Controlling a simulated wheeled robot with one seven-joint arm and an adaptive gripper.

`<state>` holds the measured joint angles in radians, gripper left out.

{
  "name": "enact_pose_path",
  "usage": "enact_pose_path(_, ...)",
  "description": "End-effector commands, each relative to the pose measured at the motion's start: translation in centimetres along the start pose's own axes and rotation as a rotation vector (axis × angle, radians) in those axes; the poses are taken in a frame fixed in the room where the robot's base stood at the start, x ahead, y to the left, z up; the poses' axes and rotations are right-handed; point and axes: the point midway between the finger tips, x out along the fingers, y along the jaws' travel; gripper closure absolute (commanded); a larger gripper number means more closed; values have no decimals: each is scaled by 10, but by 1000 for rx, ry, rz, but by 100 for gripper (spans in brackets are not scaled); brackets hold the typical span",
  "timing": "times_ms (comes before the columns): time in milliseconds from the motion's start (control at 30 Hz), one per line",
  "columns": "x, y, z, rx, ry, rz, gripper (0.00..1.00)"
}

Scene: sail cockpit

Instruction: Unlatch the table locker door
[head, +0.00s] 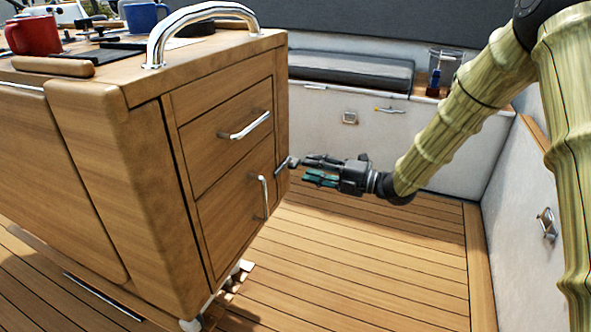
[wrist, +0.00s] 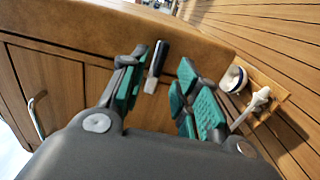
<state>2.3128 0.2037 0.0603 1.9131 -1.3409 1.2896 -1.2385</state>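The wooden table locker (head: 150,200) stands at the left. Its lower door (head: 232,215) is closed and has an upright metal handle (head: 264,197); a handle also shows in the wrist view (wrist: 36,115). A small latch lever (head: 287,163) sits on the locker's right edge, above the door handle. In the wrist view the latch (wrist: 157,63), dark with a light end, shows between the finger lines. My gripper (head: 310,170) is right of the latch, its fingertips close to it. In the wrist view my gripper (wrist: 158,95) has its teal-padded fingers apart, and nothing is gripped. Contact cannot be told.
A drawer with a handle (head: 245,125) is above the door. A metal rail (head: 200,20), a red mug (head: 33,36) and a blue mug (head: 142,15) are on top. Bare plank floor (head: 350,255) lies right of the locker, up to white side walls (head: 530,200).

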Motion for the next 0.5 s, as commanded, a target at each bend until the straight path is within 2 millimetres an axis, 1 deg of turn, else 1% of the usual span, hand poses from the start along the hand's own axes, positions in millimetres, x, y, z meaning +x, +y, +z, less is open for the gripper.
enact_pose_path(33,9,-3,0,-1,1,-1,68)
enact_pose_path(200,33,-2,0,0,0,0,68)
enact_pose_path(333,46,-2,0,0,0,0,68)
enact_pose_path(500,54,-1,0,1,-1,0,68)
